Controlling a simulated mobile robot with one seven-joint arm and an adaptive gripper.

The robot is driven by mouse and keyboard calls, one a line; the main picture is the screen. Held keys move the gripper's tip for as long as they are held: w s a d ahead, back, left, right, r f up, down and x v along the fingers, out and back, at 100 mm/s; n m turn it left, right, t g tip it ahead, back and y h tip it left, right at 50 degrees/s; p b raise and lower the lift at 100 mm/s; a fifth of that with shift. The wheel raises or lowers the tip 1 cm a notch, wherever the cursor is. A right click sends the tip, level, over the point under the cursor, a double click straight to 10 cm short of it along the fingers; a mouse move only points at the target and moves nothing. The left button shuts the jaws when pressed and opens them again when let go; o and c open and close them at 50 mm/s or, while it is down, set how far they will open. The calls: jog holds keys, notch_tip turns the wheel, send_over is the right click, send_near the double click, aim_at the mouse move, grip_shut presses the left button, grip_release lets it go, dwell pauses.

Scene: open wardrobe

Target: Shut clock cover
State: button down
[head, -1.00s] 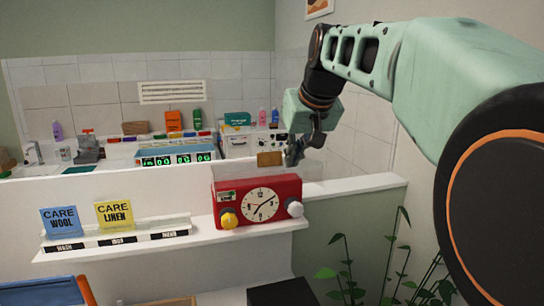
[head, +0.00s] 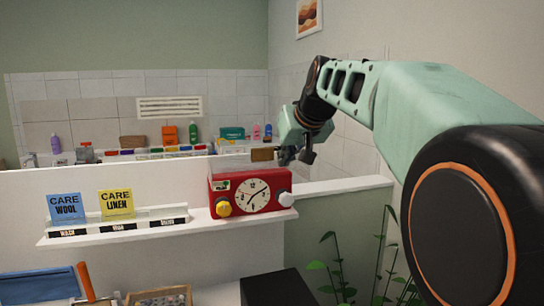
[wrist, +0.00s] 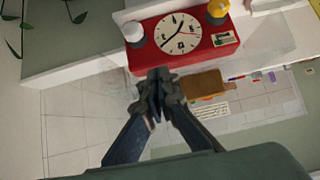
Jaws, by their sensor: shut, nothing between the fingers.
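The red clock (head: 232,203) stands on the white ledge, its white dial facing me, with a yellow knob (head: 223,208) on the left and a white knob (head: 286,199) on the right. It also shows upside down in the wrist view (wrist: 150,55). A faint clear panel (head: 230,160), seemingly its cover, stands raised above the clock. A brown tab (head: 262,154) shows at its upper right; the wrist view shows the tab too (wrist: 204,84). My gripper (head: 292,158) is shut and empty, just right of the tab, above the clock's right end. I cannot tell whether it touches the panel.
Blue (head: 66,206) and yellow (head: 116,203) care cards stand on the ledge (head: 100,238) left of the clock. A low wall (head: 335,190) runs right. Plants (head: 335,268) and a black box (head: 275,290) are below. A counter with bottles lies behind.

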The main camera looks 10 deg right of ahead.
jog(key=w+f+t+b, duration=0.2)
jog(key=f+b, duration=0.8)
jog(key=b, duration=0.4)
jog(key=w+f+t+b, duration=0.1)
jog(key=f+t+b, duration=0.1)
jog(key=f+b, duration=0.9)
jog(key=b, duration=0.4)
jog(key=shift+w+a+f+y, duration=0.2)
jog(key=shift+w+a+y, duration=0.1)
jog(key=shift+w+a, duration=0.1)
dwell(0.6)
